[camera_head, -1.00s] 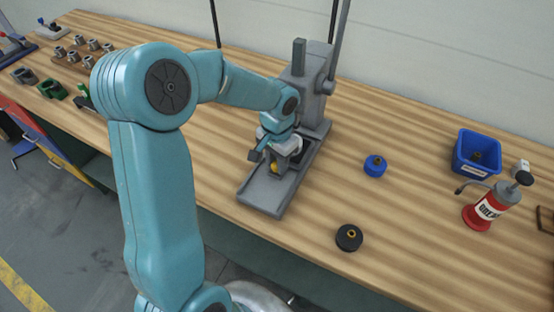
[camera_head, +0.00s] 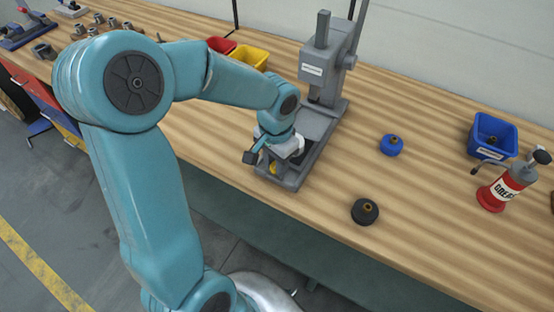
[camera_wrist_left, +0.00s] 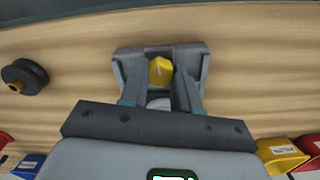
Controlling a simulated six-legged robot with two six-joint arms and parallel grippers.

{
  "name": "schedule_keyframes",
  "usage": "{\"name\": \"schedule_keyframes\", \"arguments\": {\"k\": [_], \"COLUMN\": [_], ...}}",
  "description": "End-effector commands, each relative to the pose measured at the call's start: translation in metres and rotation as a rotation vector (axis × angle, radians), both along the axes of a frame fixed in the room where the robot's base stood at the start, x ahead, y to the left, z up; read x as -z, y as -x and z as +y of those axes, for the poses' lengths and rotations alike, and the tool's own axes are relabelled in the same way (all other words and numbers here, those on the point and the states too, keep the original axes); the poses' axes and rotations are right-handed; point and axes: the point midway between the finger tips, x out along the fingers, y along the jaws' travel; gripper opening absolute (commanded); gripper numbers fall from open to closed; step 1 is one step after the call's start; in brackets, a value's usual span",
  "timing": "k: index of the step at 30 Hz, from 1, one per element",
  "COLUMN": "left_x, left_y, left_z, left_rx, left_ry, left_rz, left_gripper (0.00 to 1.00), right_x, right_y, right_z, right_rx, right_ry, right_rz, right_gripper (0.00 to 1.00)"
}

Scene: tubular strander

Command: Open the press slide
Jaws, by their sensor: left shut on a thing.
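The grey press (camera_head: 328,70) stands on the wooden bench, its flat base running toward the front edge. Its press slide (camera_head: 318,122) shows as a grey plate on the base, behind my gripper. My left gripper (camera_head: 277,158) is low over the front end of the base and shut on the slide's front part. A yellow piece (camera_head: 274,169) shows just below the fingers. In the left wrist view the yellow piece (camera_wrist_left: 160,70) sits between the finger ends, inside the grey base frame (camera_wrist_left: 126,65). The exact grip contact is partly hidden. My right gripper is not in view.
A black knob-like part (camera_head: 365,211) and a blue one (camera_head: 391,145) stand right of the press. Further right are a blue bin (camera_head: 510,137) and a red grease can (camera_head: 497,192). Red (camera_head: 221,44) and yellow (camera_head: 250,57) bins are behind my arm.

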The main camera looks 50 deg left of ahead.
Motion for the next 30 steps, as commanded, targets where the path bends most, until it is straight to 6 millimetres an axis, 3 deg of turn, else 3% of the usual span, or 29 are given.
{"name": "schedule_keyframes", "arguments": {"k": [5,6,8,9,20,23,30], "left_x": [-0.002,-0.002,-0.002,-0.002,-0.009,-0.025,-0.089], "left_y": [-0.004,-0.004,-0.004,-0.004,-0.003,-0.003,-0.004], "left_z": [0.002,0.002,0.002,0.002,0.001,0.001,0.001], "left_rx": [-0.002,-0.002,-0.002,-0.002,-0.002,-0.002,-0.001], "left_ry": [-0.002,-0.002,-0.002,-0.002,-0.002,-0.003,-0.002], "left_rz": [-0.005,-0.005,-0.005,-0.005,-0.005,-0.008,-0.011], "left_gripper": [0.0,0.34,0.53,0.56,0.56,0.56,0.56], "right_x": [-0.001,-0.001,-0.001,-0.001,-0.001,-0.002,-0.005], "right_y": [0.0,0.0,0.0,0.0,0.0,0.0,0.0], "right_z": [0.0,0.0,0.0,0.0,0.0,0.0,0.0], "right_rx": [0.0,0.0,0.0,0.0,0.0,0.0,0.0], "right_ry": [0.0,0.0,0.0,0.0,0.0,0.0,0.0], "right_rz": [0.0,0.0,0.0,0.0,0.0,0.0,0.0], "right_gripper": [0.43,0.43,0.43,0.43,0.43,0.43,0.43]}}
